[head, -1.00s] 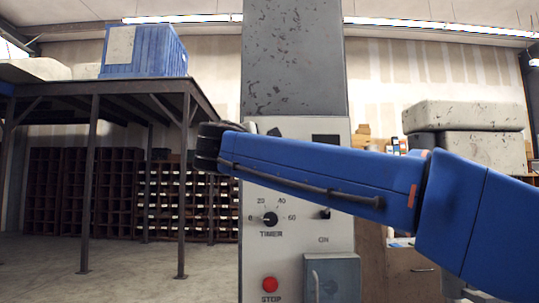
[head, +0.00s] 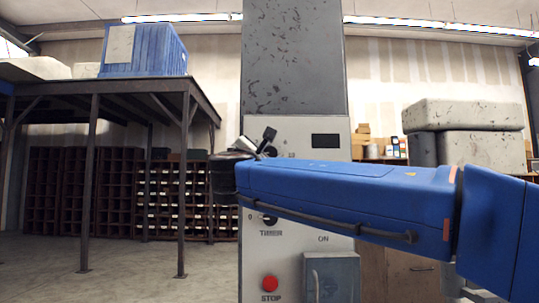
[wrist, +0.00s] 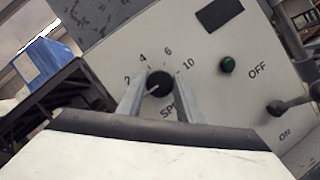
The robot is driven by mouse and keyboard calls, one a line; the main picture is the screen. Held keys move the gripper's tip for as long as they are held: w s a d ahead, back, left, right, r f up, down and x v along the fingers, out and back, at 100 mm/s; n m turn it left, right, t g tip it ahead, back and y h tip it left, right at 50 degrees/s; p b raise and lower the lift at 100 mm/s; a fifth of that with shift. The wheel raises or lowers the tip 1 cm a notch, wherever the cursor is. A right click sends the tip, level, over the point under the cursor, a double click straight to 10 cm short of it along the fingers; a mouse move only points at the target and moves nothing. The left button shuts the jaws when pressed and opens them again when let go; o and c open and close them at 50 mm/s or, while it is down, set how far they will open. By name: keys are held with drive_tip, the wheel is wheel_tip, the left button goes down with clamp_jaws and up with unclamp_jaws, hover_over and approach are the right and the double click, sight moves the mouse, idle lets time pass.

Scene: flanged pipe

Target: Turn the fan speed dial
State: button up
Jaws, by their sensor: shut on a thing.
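The fan speed dial (wrist: 159,84) is a black round knob on the pale control panel (wrist: 228,100). In the wrist view, numbers from 2 to 10 ring it and a partly hidden label starting "SP" is beside it. A light pointer line on the knob slants toward the lower left. My gripper (wrist: 160,80) is shut on the dial, one grey finger on each side. In the head view my gripper (head: 263,142) is at the panel's upper left, and the dial is mostly hidden behind the fingers and wrist.
A green light (wrist: 227,65) and an ON/OFF lever (wrist: 292,106) are right of the dial in the wrist view. Below my arm in the head view are the timer knob (head: 268,219), a red stop button (head: 270,283) and a grey box (head: 332,278).

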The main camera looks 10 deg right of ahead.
idle(0.4)
drive_tip(key=o, duration=0.9)
drive_tip(key=v, duration=1.7)
drive_tip(key=shift+s+a+f, duration=0.1)
drive_tip(key=shift+s+a, duration=0.05)
